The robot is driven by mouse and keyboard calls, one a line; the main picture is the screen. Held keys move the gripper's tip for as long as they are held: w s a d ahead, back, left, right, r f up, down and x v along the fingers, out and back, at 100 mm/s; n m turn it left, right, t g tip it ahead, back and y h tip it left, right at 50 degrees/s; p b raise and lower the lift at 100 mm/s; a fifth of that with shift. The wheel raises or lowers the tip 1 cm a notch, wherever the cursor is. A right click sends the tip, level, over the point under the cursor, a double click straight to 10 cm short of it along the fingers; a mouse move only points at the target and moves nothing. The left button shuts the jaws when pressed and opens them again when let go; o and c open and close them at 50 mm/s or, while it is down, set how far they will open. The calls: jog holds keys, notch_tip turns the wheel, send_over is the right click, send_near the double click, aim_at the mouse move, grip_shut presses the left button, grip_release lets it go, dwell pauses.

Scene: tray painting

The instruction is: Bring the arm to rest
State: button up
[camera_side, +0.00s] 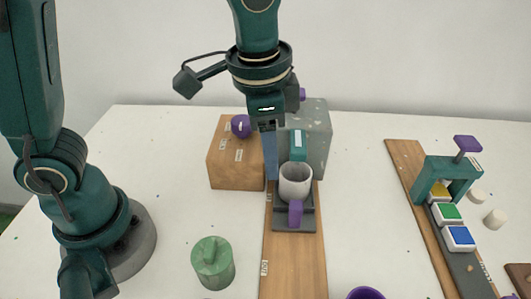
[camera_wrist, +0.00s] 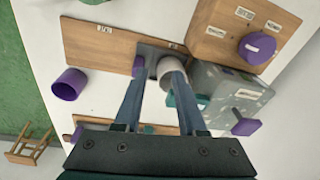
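My gripper (camera_side: 276,168) points down over the work area, and its two blue fingers also show in the wrist view (camera_wrist: 159,76). The fingers are spread apart with nothing seen held between them. A pale grey cup (camera_side: 295,184) stands upright on a dark holder (camera_side: 308,221) just beyond and below the fingertips. It also shows in the wrist view (camera_wrist: 171,68), close to the right finger. A purple piece (camera_side: 295,213) is at the cup's front. I cannot tell whether a finger touches the cup.
A wooden box (camera_side: 228,165) and a grey box (camera_side: 318,140), both with purple knobs, stand behind. A green cylinder (camera_side: 212,262) is front left; a purple cup (camera_side: 366,293) is at the front edge. A teal frame (camera_side: 448,174) over coloured blocks stands right. White table is clear between.

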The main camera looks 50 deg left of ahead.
jog(key=s+a+r+n+t, duration=0.2)
jog(key=s+a+n+t, duration=0.2)
jog(key=s+a+n, duration=0.3)
jog(key=shift+s+a+r, duration=0.15)
jog(key=shift+s+a, duration=0.65)
jog(key=shift+a, duration=0.2)
